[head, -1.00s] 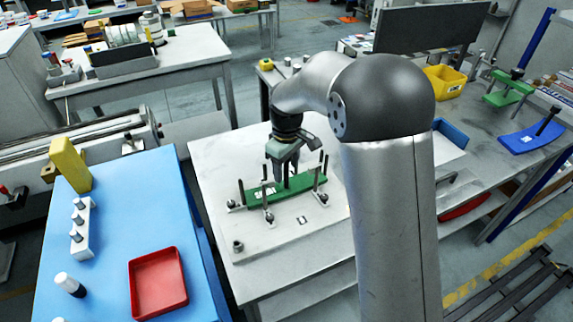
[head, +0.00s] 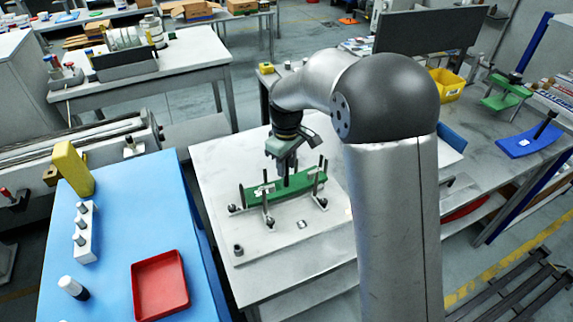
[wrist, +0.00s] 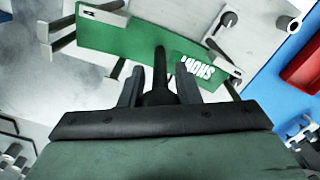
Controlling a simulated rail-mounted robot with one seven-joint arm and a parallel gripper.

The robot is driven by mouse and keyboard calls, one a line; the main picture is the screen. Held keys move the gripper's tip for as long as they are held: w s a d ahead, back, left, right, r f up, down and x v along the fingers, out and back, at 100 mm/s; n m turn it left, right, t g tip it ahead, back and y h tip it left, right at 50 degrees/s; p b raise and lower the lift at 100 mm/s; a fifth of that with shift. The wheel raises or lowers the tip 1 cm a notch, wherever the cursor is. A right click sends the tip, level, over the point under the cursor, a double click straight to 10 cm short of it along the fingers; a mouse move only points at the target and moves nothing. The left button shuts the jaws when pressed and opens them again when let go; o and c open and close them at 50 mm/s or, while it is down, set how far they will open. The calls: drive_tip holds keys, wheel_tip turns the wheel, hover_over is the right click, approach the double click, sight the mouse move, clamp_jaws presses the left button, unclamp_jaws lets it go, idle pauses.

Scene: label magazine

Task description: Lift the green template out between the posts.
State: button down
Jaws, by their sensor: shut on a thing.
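The green template (head: 262,193) is a long, slightly curved plate among several upright metal posts (head: 268,202) on the white table. In the wrist view the green template (wrist: 120,42) shows white lettering and a dark upright handle (wrist: 161,75). My gripper (head: 287,170) is above the template's middle, and in the wrist view my gripper (wrist: 160,92) has its two fingers closed around the handle. Posts stand close along the template's edges and ends. In the head view the template appears a little above the base plate; the exact gap is hard to tell.
On the right bench lie a blue template (head: 531,141) and a green one (head: 506,92). The front of the white table is mostly clear.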

drive_tip(key=shift+r+p, duration=1.6)
drive_tip(key=shift+r, duration=3.6)
